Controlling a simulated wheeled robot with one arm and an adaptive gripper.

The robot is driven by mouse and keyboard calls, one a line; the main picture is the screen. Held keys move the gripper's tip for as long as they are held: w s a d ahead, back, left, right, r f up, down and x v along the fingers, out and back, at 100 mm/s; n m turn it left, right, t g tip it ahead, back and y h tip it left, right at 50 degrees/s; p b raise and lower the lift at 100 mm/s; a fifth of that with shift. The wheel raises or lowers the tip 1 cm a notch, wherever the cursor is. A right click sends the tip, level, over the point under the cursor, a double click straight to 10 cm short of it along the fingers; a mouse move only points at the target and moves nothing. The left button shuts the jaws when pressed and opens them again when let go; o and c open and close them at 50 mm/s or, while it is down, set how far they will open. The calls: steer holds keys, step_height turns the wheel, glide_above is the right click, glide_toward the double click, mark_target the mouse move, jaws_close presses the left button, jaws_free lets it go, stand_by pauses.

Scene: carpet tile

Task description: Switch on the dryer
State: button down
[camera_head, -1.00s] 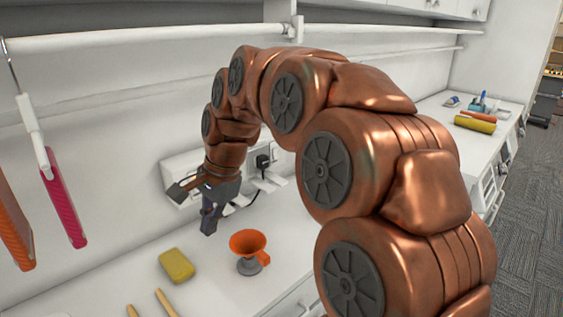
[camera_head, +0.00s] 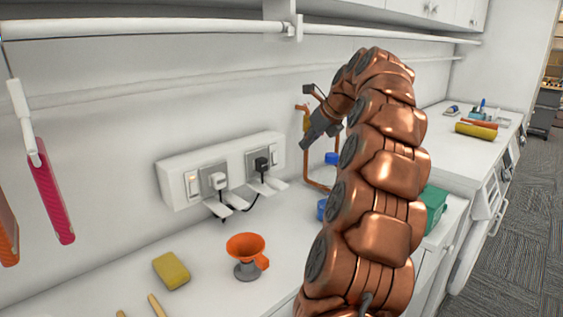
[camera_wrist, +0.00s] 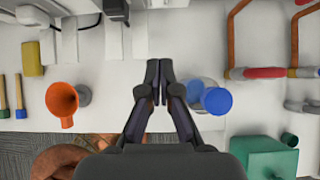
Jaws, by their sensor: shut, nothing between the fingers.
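No thing in view is clearly marked as the dryer. White appliance fronts (camera_head: 490,190) with knobs and handles stand at the right in the head view, and I cannot tell which is a dryer. My gripper (camera_head: 304,146) is to the right of the panel, raised above the counter, touching nothing visible. In the wrist view my gripper (camera_wrist: 159,84) has its fingertips together, empty.
A blue cup (camera_wrist: 215,100) and green box (camera_wrist: 268,158) are at the right in the wrist view, near copper pipes (camera_wrist: 234,40). A white rail (camera_head: 140,28) runs along the wall.

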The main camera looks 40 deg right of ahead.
stand_by(0.3)
steer(key=p, duration=0.3)
glide_toward(276, 163)
steer(key=shift+x, duration=3.3)
steer(key=shift+s+d+f, duration=0.2)
steer(key=shift+s, duration=0.05)
steer(key=shift+w+a, duration=0.2)
steer(key=shift+d, duration=0.1)
steer(key=shift+r, duration=0.2)
